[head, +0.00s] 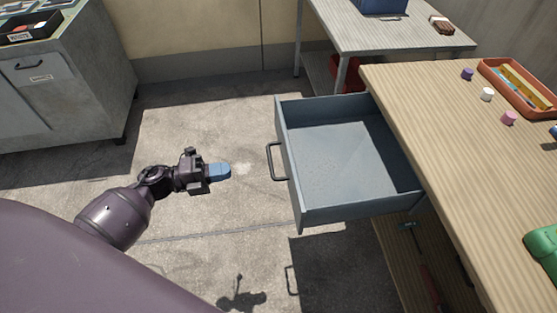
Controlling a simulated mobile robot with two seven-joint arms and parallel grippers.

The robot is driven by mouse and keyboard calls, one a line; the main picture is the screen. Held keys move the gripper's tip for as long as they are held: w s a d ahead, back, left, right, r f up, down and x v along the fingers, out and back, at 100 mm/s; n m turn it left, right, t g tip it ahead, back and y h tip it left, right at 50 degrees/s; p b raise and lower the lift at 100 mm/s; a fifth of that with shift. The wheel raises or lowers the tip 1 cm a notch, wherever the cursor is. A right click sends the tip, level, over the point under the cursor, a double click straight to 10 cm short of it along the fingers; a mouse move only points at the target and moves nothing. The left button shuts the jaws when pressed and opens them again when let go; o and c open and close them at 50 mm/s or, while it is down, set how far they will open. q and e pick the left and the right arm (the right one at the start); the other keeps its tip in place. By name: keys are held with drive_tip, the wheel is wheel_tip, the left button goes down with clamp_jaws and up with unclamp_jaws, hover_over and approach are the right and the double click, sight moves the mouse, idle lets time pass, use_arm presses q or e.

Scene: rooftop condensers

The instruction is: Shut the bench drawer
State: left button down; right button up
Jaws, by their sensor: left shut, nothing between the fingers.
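The bench drawer (350,155) is grey-blue, pulled well out to the left from under the wooden bench top (425,140), and looks empty. Its dark bar handle (273,161) is on the front panel, facing left. My left gripper (219,171) has blue fingertips that are together with nothing between them. In the picture it is left of the handle, with a clear gap between them. My right gripper is not in view.
On the bench top are an orange tray (488,72), several small cylinders such as a white one (487,94), and a green object (543,254). A grey table (390,38) stands behind. A grey cabinet (90,70) is at the left. The floor between is clear.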

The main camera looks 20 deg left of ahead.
use_arm(q)
drive_tip(key=g+b, duration=0.1)
approach(288, 162)
drive_tip(key=shift+m, duration=0.4)
drive_tip(key=x, duration=0.6)
drive_tip(key=shift+w+d+f, duration=0.1)
drive_tip(key=shift+w+f, duration=0.05)
drive_tip(key=shift+f, duration=0.15)
drive_tip(key=shift+w+d, duration=0.35)
drive_tip(key=shift+d, duration=0.15)
drive_tip(key=shift+d, duration=0.1)
drive_tip(key=shift+w+d+r, duration=0.1)
drive_tip(key=shift+w+d, duration=0.15)
drive_tip(key=shift+d, duration=0.05)
drive_tip(key=b+x, duration=0.2)
drive_tip(key=x, duration=2.5)
drive_tip(key=shift+s+r, duration=0.1)
drive_tip(key=shift+w+d+r, duration=0.1)
drive_tip(key=shift+w+d, duration=0.25)
drive_tip(key=shift+d, duration=0.15)
drive_tip(key=shift+r, duration=0.3)
